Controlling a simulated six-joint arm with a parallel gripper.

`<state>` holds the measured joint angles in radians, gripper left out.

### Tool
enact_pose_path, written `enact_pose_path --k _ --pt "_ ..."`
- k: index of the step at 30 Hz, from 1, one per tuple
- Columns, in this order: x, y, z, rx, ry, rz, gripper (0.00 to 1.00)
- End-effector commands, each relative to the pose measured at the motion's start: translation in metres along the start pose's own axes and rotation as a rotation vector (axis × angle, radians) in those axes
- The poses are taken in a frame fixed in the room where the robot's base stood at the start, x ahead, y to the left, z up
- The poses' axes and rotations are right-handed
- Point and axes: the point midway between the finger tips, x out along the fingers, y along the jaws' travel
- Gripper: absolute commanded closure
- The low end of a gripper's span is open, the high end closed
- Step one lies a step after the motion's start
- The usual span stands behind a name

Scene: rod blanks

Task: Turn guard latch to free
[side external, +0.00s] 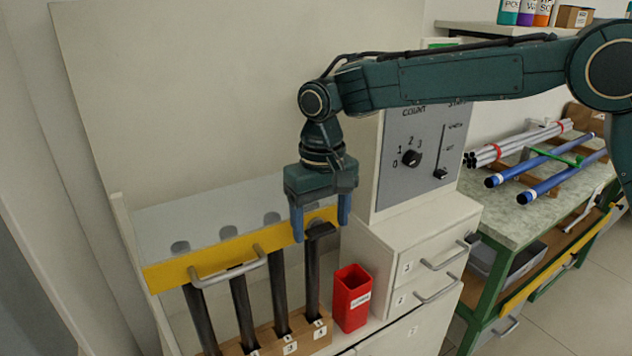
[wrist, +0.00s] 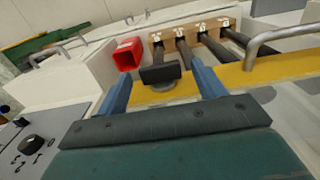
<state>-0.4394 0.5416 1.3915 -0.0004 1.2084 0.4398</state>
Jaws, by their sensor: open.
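The guard latch (side external: 321,229) is a dark block-shaped knob at the right end of the yellow guard bar (side external: 225,250). In the wrist view the latch (wrist: 160,75) lies with its long side across the picture, roughly between my fingertips. My gripper (side external: 321,228) points down over the latch, with one blue finger on each side. It is open, and I see no clear contact with the latch. In the wrist view my gripper (wrist: 163,88) shows a gap on both sides of the knob. Any marking for the latch's positions is not readable.
A metal handle (side external: 228,271) stands out from the guard bar. Dark rods (side external: 243,313) stand behind it in a numbered wooden block (side external: 290,345). A red bin (side external: 351,298) stands just right. A grey panel (side external: 422,150) with a count dial and start slider rises above drawers.

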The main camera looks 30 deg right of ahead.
Motion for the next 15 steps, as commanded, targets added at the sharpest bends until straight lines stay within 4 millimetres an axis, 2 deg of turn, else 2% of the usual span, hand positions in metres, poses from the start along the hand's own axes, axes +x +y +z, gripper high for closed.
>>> enact_pose_path --k 4,11,15 --pt "0.0001 0.0000 0.0000 0.000 0.000 0.000 0.31" --pt "-0.0001 0.0000 0.0000 0.000 0.000 0.000 0.76" --pt "-0.0002 0.0001 0.0000 0.000 0.000 -0.001 0.76"
